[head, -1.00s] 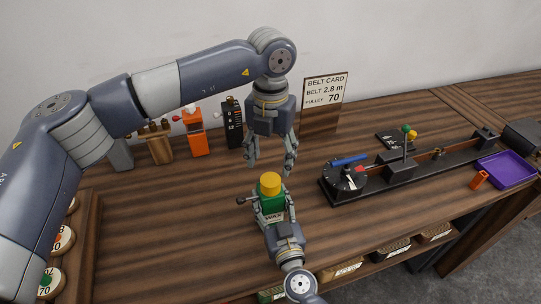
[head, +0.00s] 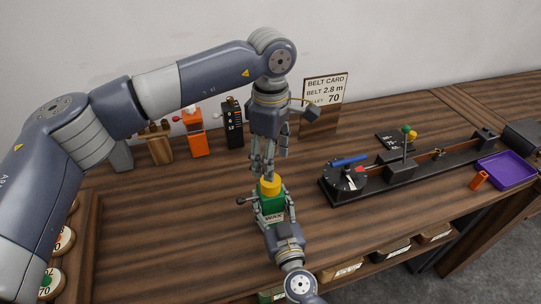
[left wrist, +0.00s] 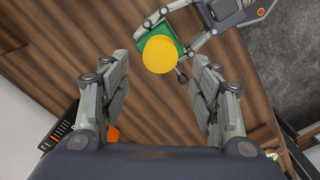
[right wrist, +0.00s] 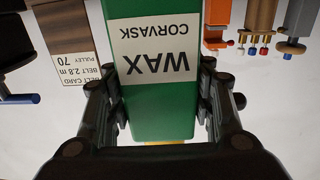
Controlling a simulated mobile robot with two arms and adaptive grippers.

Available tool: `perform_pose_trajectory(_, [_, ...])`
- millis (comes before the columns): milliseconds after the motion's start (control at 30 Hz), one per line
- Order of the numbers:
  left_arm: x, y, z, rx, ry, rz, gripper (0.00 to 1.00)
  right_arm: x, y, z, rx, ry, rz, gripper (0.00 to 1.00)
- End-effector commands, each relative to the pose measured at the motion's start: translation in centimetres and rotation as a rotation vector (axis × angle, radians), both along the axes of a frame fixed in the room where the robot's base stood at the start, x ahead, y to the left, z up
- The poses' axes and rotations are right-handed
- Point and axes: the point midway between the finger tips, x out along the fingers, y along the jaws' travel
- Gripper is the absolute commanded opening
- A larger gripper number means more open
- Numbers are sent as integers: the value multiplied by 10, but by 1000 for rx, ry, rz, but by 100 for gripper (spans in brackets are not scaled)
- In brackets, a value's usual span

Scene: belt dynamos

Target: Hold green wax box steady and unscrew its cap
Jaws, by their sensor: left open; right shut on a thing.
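The green wax box (head: 273,207) stands upright with a yellow round cap (head: 270,186) on top. A white WAX label faces out, and in the right wrist view the box (right wrist: 160,105) shows it upside down. My right gripper (head: 271,203) is shut on the box, one finger on each side. My left gripper (head: 266,172) points down just above the cap, with its fingers open.
A dark track with a dial (head: 345,180) and a purple tray (head: 507,169) lie to the right. The belt card (head: 325,92) stands behind. An orange device (head: 198,144) and a black numbered block (head: 233,125) stand at the back.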

Motion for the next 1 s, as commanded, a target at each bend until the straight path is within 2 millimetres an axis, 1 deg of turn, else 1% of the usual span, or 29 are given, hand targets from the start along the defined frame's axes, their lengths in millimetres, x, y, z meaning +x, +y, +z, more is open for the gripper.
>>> perform_pose_trajectory(100, [0,0,0,0,0,-189,57,0,0,0,0,0,0,0])
perform_pose_trajectory(300, [0,0,0,0,0,-506,57,0,0,0,0,0,0,0])
perform_pose_trajectory(500, [0,0,0,0,0,-737,57,0,0,0,0,0,0,0])
perform_pose_trajectory(667, [0,0,-1,0,1,-826,57,0,0,0,0,0,0,0])
perform_pose_trajectory(767, [0,0,-6,-1,3,-845,57,0,0,0,0,0,0,0])
perform_pose_trajectory(867, [-1,0,-17,-1,4,-847,57,0,0,0,0,-1,0,0])
perform_pose_trajectory(1000, [-1,0,-40,-1,5,-846,57,0,0,0,0,-1,0,0])
